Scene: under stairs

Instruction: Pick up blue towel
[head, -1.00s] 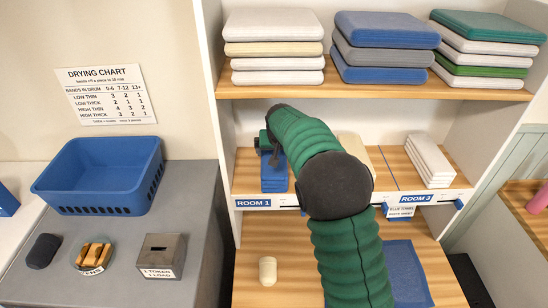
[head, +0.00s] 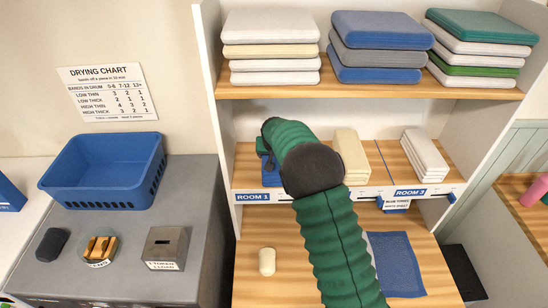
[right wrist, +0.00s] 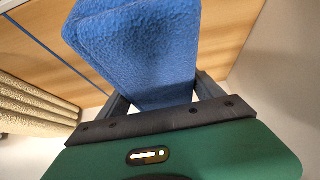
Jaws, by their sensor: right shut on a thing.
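A blue towel (right wrist: 140,50) fills the space between the two fingers in the right wrist view. My right gripper (right wrist: 163,97) is shut on it. In the head view, my right arm reaches into the middle shelf above the ROOM 1 label, and its gripper (head: 265,148) is mostly hidden behind the arm. Folded blue cloth (head: 271,178) shows below the gripper there; I cannot tell how much of it is the held towel. My left gripper is not in view.
A cream stack (head: 351,158) and a white stack (head: 424,153) lie to the right on the middle shelf. Folded stacks fill the upper shelf (head: 360,93). A blue mat (head: 398,262) and a small cream object (head: 267,261) lie below. A blue basket (head: 100,175) stands left.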

